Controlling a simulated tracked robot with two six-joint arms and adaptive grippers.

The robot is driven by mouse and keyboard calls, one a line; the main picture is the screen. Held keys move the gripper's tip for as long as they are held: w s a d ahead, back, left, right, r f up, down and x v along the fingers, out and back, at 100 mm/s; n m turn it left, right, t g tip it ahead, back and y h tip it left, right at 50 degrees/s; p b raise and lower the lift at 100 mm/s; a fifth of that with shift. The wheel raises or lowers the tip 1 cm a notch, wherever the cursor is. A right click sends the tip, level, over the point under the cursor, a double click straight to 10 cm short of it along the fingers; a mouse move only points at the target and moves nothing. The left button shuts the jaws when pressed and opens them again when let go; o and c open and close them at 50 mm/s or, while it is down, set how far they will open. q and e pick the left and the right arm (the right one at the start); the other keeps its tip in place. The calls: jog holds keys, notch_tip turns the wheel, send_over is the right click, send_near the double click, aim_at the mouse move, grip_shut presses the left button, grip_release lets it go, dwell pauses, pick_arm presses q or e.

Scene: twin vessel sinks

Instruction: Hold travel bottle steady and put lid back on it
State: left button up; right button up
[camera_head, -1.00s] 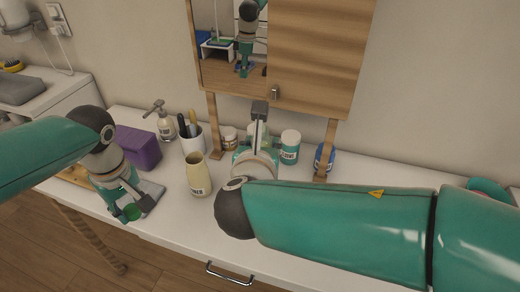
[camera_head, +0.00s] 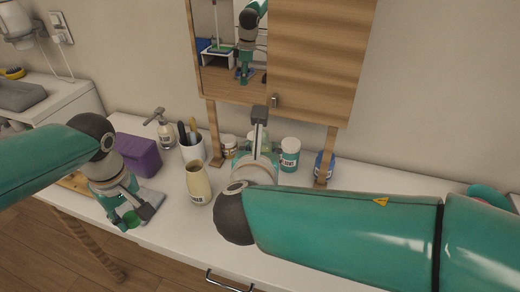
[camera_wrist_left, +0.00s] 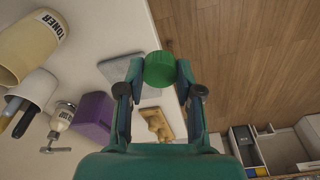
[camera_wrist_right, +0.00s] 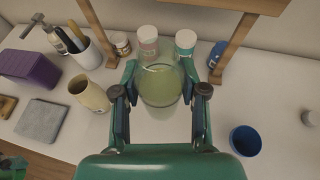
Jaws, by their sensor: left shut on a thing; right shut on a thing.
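The green lid (camera_wrist_left: 160,68) is held between the fingertips of my left gripper (camera_wrist_left: 159,76). In the head view, the lid (camera_head: 131,219) is at the front left edge of the counter, with my left gripper (camera_head: 134,212) shut on it. The translucent yellow-green travel bottle (camera_wrist_right: 160,85) is between the fingers of my right gripper (camera_wrist_right: 160,78), which is shut on it. Its round top faces the right wrist camera, and no lid shows on it. In the head view, my right arm hides the bottle and the right fingertips. The lid and bottle are well apart.
A cream toner bottle (camera_head: 198,186) stands between my grippers. Behind it are a brush cup (camera_head: 192,150), a pump bottle (camera_head: 164,135) and a purple box (camera_head: 138,155). Jars (camera_wrist_right: 186,42) stand behind the travel bottle near wooden posts. A blue cup (camera_wrist_right: 245,140) is to its right.

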jog(key=shift+d, duration=0.1)
grip_shut()
